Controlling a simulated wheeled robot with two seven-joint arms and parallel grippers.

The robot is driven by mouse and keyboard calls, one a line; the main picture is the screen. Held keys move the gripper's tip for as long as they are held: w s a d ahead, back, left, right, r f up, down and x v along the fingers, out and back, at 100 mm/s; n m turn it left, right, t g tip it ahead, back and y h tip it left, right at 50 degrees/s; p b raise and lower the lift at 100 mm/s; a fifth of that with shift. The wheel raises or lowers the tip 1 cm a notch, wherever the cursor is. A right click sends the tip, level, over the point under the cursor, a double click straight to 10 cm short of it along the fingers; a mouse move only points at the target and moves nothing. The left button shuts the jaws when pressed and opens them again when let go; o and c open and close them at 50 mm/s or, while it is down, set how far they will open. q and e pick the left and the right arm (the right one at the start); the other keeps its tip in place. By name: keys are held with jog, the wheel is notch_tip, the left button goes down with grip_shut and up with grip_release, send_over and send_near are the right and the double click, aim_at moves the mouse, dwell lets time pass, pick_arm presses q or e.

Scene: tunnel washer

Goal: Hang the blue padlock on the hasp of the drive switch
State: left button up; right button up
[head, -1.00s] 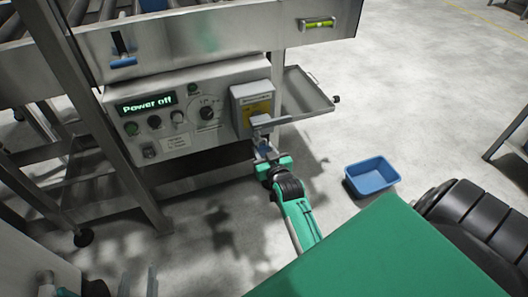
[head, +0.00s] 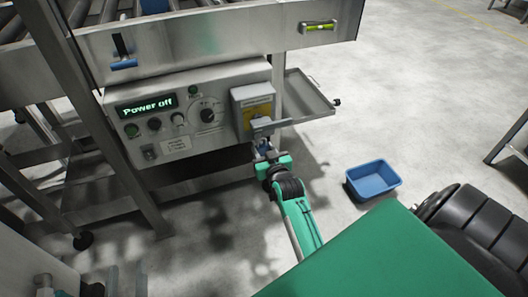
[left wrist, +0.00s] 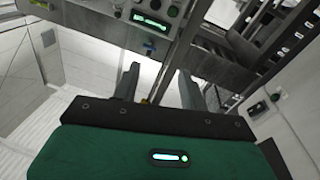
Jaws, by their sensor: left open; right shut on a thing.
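The drive switch is a grey box with a yellow label (head: 257,112) at the right end of the control panel in the head view. A grey hasp-like bracket (head: 272,124) sticks out at its lower edge. My right gripper (head: 263,150) is directly below the bracket, shut on a small blue thing, apparently the blue padlock (head: 264,146). The fingers mostly hide it, and I cannot tell whether its shackle touches the hasp. My left gripper (head: 126,281) is low at the left, open and empty; its spread fingers also show in the left wrist view (left wrist: 157,88).
The panel display (head: 147,105) reads "Power off", with knobs and buttons around it. An open grey tray (head: 303,100) juts out right of the switch. A blue bin (head: 374,180) stands on the floor. A frame leg (head: 110,130) stands left of the panel.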

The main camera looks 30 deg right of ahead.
jog(key=shift+w+d+f, duration=0.1)
jog(key=shift+w, duration=0.15)
jog(key=shift+w+d+f, duration=0.1)
jog(key=shift+w+f, duration=0.3)
jog(key=shift+w, duration=0.05)
pick_arm(q)
jog(key=shift+f, duration=0.1)
pick_arm(e)
jog(key=shift+w+f, duration=0.1)
jog(key=shift+f, duration=0.1)
dwell(0.7)
jog(key=o, duration=1.1)
